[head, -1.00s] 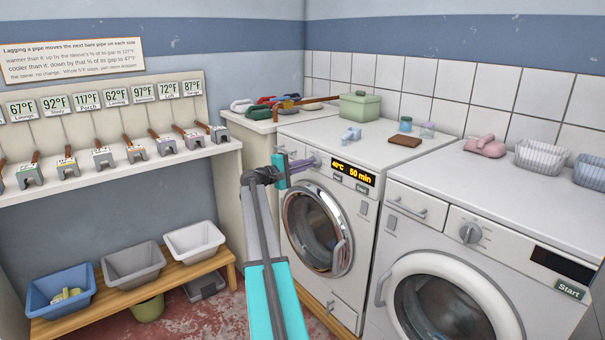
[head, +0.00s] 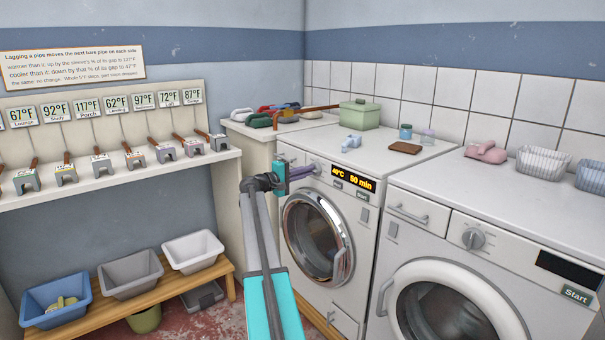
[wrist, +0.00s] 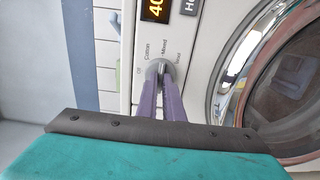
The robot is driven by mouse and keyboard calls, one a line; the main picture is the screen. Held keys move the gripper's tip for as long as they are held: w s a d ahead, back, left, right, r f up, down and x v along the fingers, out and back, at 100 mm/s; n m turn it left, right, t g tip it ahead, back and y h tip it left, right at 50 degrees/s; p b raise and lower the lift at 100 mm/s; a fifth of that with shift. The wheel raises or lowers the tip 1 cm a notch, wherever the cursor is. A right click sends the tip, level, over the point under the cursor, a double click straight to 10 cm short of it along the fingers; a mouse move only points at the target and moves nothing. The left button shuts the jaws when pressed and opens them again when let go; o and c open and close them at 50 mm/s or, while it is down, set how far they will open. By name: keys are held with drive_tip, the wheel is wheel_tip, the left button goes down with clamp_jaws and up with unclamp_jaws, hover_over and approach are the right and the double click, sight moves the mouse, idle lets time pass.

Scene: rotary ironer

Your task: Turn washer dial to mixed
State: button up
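The washer (head: 290,240) on the left has a small grey dial (wrist: 159,68) at its upper left, beside a lit display (head: 353,178) reading 40°C 50 min. In the wrist view its labels read Cotton, Mixed and Wool. The dial's ridge seems to point near Mixed, but the fingertips partly cover it. My gripper (head: 308,169) has purple fingers that reach the dial; in the wrist view the two fingertips (wrist: 161,80) lie close on both sides of the ridge and appear shut on it.
A second machine (head: 520,225) with its own dial (head: 473,239) stands at right. A green box (head: 359,115), a brown block (head: 405,148) and small jars sit on top. A bench (head: 185,285) with tubs stands at lower left, below a shelf (head: 100,178).

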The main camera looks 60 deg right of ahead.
drive_tip(key=shift+o, duration=0.8)
drive_tip(key=shift+d+r, duration=0.25)
drive_tip(key=shift+r, duration=0.2)
drive_tip(key=o, duration=0.5)
drive_tip(key=shift+w+a+f, duration=0.1)
drive_tip(key=shift+w+a, duration=0.05)
drive_tip(key=shift+a, duration=0.15)
drive_tip(key=shift+o, duration=1.3)
drive_tip(key=v, duration=1.2)
drive_tip(key=shift+f+p, duration=0.3)
drive_tip(key=shift+v, duration=0.8)
